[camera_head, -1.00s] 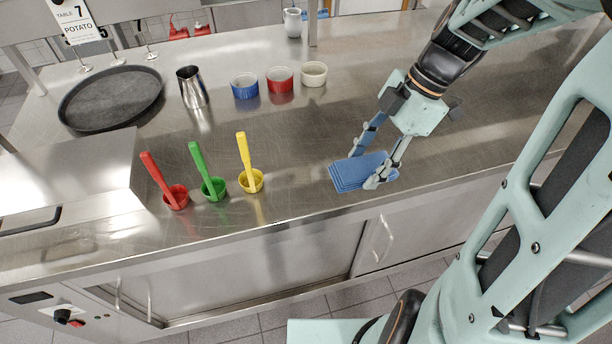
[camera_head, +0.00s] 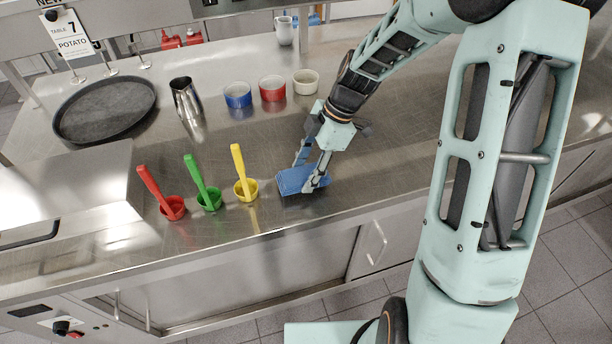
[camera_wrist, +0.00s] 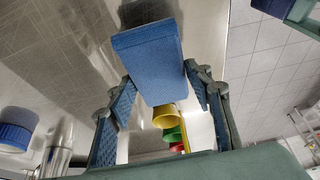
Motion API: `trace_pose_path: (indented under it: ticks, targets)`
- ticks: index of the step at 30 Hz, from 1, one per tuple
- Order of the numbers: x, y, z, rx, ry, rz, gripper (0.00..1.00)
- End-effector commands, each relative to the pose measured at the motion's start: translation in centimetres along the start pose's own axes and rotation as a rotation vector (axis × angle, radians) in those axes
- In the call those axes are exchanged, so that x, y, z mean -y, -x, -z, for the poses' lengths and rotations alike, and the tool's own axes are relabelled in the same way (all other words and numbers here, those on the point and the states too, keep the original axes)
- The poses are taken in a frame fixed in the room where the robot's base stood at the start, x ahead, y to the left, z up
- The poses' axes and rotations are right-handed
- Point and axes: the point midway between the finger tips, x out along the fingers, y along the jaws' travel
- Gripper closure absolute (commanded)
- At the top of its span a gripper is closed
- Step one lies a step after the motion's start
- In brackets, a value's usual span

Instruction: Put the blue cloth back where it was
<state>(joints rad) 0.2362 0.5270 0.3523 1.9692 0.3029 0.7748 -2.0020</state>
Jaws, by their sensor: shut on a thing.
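The folded blue cloth (camera_head: 291,182) is a flat blue pad near the front edge of the steel counter, to the right of the yellow cup. My gripper (camera_head: 310,177) is shut on the cloth, with its fingers coming down from above. I cannot tell whether the cloth touches the counter. In the wrist view the cloth (camera_wrist: 150,62) lies between the fingertips of my gripper (camera_wrist: 165,90), and part of it is hidden in the head view by a finger.
Blue (camera_head: 238,97), red (camera_head: 272,91) and white (camera_head: 305,83) ramekins, a steel pitcher (camera_head: 186,98) and a round tray (camera_head: 105,108) stand further back. The counter right of my gripper is clear.

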Motion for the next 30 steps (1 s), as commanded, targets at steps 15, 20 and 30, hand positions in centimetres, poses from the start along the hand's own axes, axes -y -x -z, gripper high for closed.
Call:
trace_pose_path:
  ticks: [15, 20, 30]
  targets:
    - [0.1, -2.6, -1.1, 0.000, -0.001, 0.002, 0.76]
    - [0.1, -2.5, -1.1, 0.000, -0.001, 0.002, 0.40]
    - [0.1, -2.4, -1.1, 0.000, -0.001, 0.002, 0.36]
